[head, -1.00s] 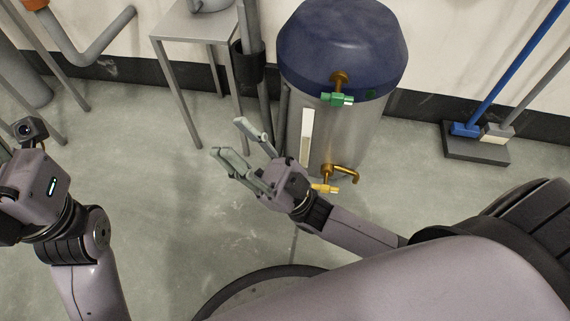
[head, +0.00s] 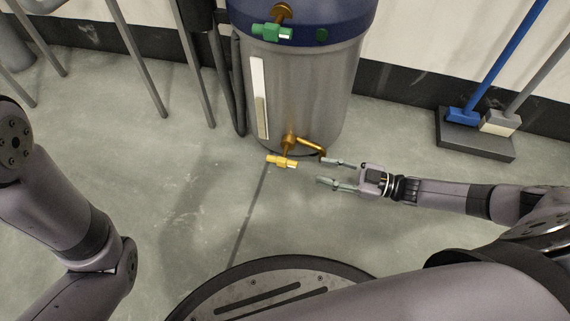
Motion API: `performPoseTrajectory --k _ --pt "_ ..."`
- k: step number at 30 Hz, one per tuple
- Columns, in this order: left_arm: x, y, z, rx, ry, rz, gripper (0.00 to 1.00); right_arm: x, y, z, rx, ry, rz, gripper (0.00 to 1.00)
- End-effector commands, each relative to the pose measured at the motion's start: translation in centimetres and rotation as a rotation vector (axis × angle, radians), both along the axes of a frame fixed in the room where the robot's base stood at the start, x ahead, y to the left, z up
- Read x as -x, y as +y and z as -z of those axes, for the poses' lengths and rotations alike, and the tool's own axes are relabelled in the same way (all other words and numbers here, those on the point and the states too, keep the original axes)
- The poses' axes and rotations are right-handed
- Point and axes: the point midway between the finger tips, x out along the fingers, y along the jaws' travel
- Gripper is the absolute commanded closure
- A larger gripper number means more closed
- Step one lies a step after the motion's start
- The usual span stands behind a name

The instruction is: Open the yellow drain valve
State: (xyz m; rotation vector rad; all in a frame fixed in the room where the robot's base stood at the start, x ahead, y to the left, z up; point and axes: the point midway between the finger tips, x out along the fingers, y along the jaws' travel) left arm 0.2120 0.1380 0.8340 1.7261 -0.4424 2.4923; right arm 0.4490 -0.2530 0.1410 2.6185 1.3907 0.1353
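The yellow drain valve (head: 282,161) sits low on the front of a grey tank (head: 305,85) with a blue top. Its yellow handle lies crosswise at the end of a brass pipe, and a brass spout (head: 311,146) branches off to the right. My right gripper (head: 331,172) is open and empty, just right of the yellow handle and apart from it, with its fingers pointing left. My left arm (head: 55,205) shows at the left edge; its gripper is out of view.
A green valve (head: 272,32) sits higher on the tank. A metal stand (head: 137,55) is at the upper left. The floor (head: 200,190) before the tank is clear.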

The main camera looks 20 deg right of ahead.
Motion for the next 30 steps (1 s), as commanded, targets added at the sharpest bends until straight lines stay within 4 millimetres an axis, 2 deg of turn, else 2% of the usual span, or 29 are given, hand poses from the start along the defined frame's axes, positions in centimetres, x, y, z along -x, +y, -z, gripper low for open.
performPoseTrajectory --k 1,9,15,21,30 --pt "0.0 0.0 1.0 0.000 0.000 0.000 0.54 -0.7 1.1 0.4 -0.003 -0.003 -0.003 0.65" --pt "0.0 0.0 3.8 0.000 0.000 0.000 0.54 -3.9 6.0 0.4 -0.004 -0.004 -0.003 0.65" --pt "0.0 0.0 5.3 0.000 -0.001 0.000 0.54 -5.8 8.6 0.3 -0.003 -0.002 -0.002 0.65" --pt "0.0 0.0 5.9 -0.001 -0.001 0.001 0.54 -6.6 9.8 0.1 -0.001 -0.001 0.000 0.65" --pt "0.0 0.0 5.8 -0.001 -0.001 0.001 0.54 -6.7 9.9 0.0 -0.001 -0.001 0.000 0.65"
